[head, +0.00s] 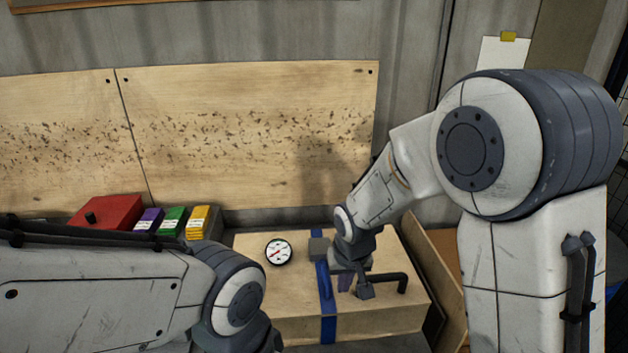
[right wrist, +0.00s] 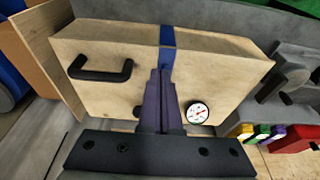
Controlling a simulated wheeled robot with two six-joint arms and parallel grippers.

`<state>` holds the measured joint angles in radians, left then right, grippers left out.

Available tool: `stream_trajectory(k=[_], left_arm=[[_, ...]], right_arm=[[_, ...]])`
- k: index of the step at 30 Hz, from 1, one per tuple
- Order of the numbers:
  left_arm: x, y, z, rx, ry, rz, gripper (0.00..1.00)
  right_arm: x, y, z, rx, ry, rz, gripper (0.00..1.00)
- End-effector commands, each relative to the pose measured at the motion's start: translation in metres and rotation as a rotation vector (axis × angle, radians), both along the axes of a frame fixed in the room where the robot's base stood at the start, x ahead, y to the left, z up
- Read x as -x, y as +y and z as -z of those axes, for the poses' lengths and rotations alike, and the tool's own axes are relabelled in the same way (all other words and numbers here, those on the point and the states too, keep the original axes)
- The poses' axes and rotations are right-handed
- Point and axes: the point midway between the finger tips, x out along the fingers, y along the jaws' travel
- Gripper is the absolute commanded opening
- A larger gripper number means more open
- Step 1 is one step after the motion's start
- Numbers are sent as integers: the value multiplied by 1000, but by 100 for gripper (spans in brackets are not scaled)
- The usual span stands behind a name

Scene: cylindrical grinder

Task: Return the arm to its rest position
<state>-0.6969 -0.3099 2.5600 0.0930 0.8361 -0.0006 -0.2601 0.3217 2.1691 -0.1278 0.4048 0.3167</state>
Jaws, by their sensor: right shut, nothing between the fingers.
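My right arm (head: 395,185) reaches in from the right, bent downward over a pale wooden box. My right gripper (head: 345,284) is low over the box, beside its blue strap and black handle. In the right wrist view the purple fingers of this gripper (right wrist: 160,75) are together, with nothing between them. They overlap the box in that picture; whether they touch it I cannot tell. My left arm (head: 120,300) comes in from the lower left and its wrist is at the bottom edge. The left gripper is not visible.
The wooden box (head: 380,325) carries a blue strap (head: 328,328), a black handle (head: 392,278) and a round white dial (head: 278,252). A red box (head: 108,212) and purple, green and yellow packs (head: 173,220) stand left. A wooden panel (head: 250,120) is behind.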

Motion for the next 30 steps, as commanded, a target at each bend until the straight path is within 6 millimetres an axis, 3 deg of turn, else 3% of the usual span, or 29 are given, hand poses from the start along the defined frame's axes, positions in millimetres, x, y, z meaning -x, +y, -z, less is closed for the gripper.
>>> stream_trajectory(k=[4, 7, 12, 15, 20, 30], left_arm=[[0, 0, 20, 0, 0, 0, 66], [0, 0, 35, 0, 0, -1, 66], [0, 0, 54, 0, 0, -1, 66], [0, 0, 60, 0, 0, -2, 66], [0, 0, 62, 0, 0, -2, 66], [0, 0, 61, 0, 0, -2, 66]], right_arm=[[50, 27, -7, 4, 35, -123, 0], [106, 44, -12, 6, 81, -250, 0], [194, 52, -12, 5, 158, -456, 0], [227, 49, -10, 2, 192, -537, 0], [248, 46, -10, 1, 216, -591, 0], [248, 46, -11, 1, 217, -589, 0]])
